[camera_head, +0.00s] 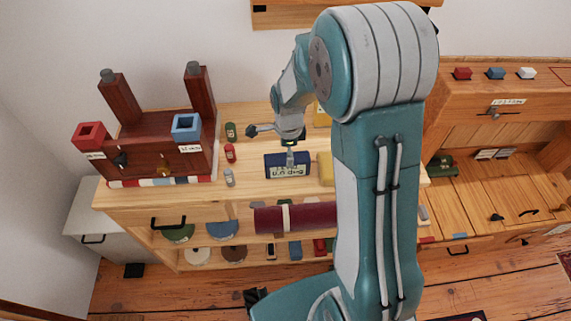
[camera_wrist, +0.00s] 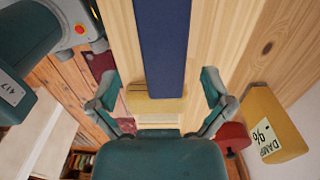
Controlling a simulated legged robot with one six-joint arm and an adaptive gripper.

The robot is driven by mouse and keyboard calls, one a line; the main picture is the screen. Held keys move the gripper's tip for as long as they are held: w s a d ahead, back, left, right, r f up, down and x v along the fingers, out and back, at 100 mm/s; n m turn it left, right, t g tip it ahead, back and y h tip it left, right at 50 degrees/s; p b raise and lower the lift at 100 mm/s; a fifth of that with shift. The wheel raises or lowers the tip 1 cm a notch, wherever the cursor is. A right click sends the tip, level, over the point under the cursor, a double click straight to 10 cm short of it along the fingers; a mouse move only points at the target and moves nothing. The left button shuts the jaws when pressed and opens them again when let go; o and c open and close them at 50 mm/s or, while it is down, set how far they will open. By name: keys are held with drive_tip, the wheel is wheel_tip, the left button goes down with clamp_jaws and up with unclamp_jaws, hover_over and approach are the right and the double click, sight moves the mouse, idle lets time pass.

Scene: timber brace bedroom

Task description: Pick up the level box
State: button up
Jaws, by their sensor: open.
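A dark blue box (camera_head: 287,159) with a pale label lies on the light wooden cabinet top (camera_head: 250,190). The label's writing is too small to read surely, so I cannot confirm that this is the level box. My gripper (camera_head: 290,150) is over the blue box in the head view. In the wrist view my gripper (camera_wrist: 158,82) is open. Its fingers are spread to either side, and the blue box (camera_wrist: 163,42) shows as a long band between them, with a gap on each side. I see nothing held.
A yellow box (camera_head: 325,168) stands close right of the blue box; a yellow block (camera_wrist: 155,104) shows below it in the wrist view. Small bottles (camera_head: 230,154) stand to the left. A brown wooden rack (camera_head: 155,130) is farther left. A dark red roll (camera_head: 296,218) is in front.

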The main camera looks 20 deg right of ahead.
drive_tip(key=shift+w+f, duration=0.15)
drive_tip(key=shift+f, duration=1.25)
drive_tip(key=shift+w+f, duration=0.1)
drive_tip(key=shift+f, duration=1.25)
drive_tip(key=c, duration=1.3)
